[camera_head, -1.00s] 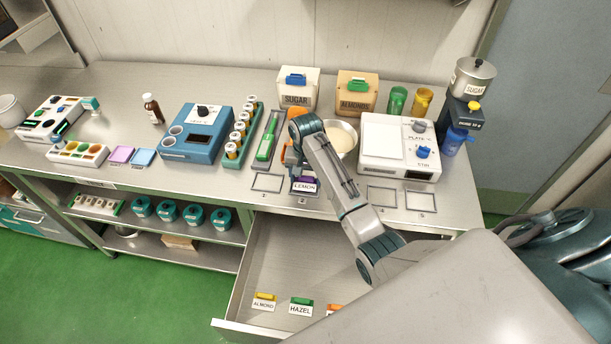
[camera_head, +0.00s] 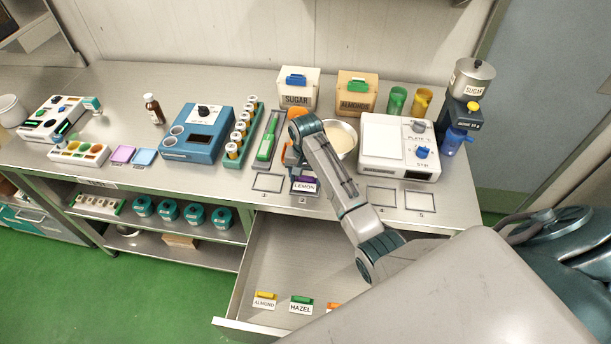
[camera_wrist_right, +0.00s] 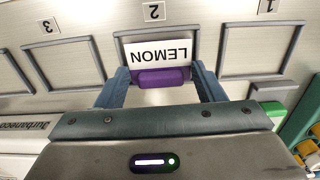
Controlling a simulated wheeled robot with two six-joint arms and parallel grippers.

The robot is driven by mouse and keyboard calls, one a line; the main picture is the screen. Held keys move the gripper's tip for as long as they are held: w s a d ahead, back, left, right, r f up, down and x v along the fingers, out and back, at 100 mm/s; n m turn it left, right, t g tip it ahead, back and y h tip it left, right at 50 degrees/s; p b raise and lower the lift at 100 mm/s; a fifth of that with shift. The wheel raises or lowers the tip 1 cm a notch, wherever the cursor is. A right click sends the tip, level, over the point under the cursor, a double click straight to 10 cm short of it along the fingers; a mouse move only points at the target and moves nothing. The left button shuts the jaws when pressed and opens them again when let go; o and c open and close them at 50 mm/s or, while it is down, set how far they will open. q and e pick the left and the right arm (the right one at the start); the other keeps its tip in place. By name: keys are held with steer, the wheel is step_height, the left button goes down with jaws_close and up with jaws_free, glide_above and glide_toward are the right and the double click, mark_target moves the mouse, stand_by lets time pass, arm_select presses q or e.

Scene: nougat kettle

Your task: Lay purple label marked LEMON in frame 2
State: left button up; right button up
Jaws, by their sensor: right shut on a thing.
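The purple-handled label marked LEMON (camera_wrist_right: 158,54) shows upside down in the right wrist view, over the outlined frame 2 (camera_wrist_right: 118,36). My right gripper (camera_wrist_right: 160,78) is shut on its purple handle, with one blue finger on each side. In the head view the LEMON label (camera_head: 304,187) is at the counter's front edge, below my right arm. It lies within or just above frame 2; I cannot tell whether it touches the counter. My right arm hides part of the handle and the fingers. My left gripper is not in view.
A metal bowl (camera_head: 343,138) and a white plate machine (camera_head: 399,150) stand behind. The open drawer (camera_head: 290,265) below holds ALMOND (camera_head: 264,301) and HAZEL (camera_head: 301,305) labels.

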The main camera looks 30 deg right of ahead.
steer(key=shift+f, duration=0.4)
stand_by(1.4)
steer(key=o, duration=1.3)
steer(key=shift+d, duration=0.1)
steer(key=shift+r, duration=3.5)
